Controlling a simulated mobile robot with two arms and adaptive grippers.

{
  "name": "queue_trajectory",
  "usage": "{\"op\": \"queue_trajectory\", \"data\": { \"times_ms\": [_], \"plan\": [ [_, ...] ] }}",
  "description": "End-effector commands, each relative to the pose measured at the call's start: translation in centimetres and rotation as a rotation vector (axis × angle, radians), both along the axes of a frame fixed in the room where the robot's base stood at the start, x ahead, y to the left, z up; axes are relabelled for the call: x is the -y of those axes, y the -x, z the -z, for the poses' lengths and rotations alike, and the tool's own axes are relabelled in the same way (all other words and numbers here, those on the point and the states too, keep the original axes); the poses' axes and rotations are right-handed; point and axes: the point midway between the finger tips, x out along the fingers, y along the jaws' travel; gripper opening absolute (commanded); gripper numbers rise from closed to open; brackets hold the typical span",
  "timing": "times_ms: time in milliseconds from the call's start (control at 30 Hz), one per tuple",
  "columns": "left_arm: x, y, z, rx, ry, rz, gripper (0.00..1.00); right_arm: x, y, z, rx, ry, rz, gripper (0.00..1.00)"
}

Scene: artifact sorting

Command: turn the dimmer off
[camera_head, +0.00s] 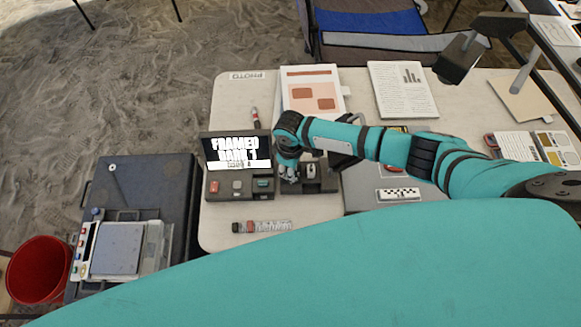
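A dark control console stands at the left front of the table, with a lit screen (238,152) reading "FRAMED" and a smaller line below. Its front panel carries a red button (214,187), a grey button (237,186) and a teal button (263,184). A dark unit with a light grey lever-like part (311,171) sits just right of it; I cannot tell for certain which control is the dimmer. My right gripper (289,180) points down over the area between console and unit, partly hiding it. Its finger opening and any contact are unclear. My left gripper is out of view.
Papers (402,90) lie at the back of the table (225,108). A grey case (365,190) sits under my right arm. A dark cabinet (140,180) and red bin (40,270) stand left.

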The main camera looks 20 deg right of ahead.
Motion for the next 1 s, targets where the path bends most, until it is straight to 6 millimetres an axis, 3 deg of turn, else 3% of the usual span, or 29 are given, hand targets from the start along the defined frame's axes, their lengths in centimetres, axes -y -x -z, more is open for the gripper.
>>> {"op": "queue_trajectory", "data": {
  "times_ms": [467,500,633,1000],
  "plan": [
    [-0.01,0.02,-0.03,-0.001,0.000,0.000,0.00,-0.06,-0.10,-0.10,0.003,-0.002,-0.015,0.00],
    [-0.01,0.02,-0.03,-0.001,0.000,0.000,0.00,-0.06,-0.10,-0.10,0.003,-0.002,-0.015,0.31],
    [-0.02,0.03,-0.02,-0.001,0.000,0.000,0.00,-0.05,-0.07,-0.08,0.002,-0.001,-0.014,0.48],
    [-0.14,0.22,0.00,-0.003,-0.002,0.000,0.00,-0.06,-0.07,-0.65,0.002,-0.002,-0.013,0.49]
  ]
}}
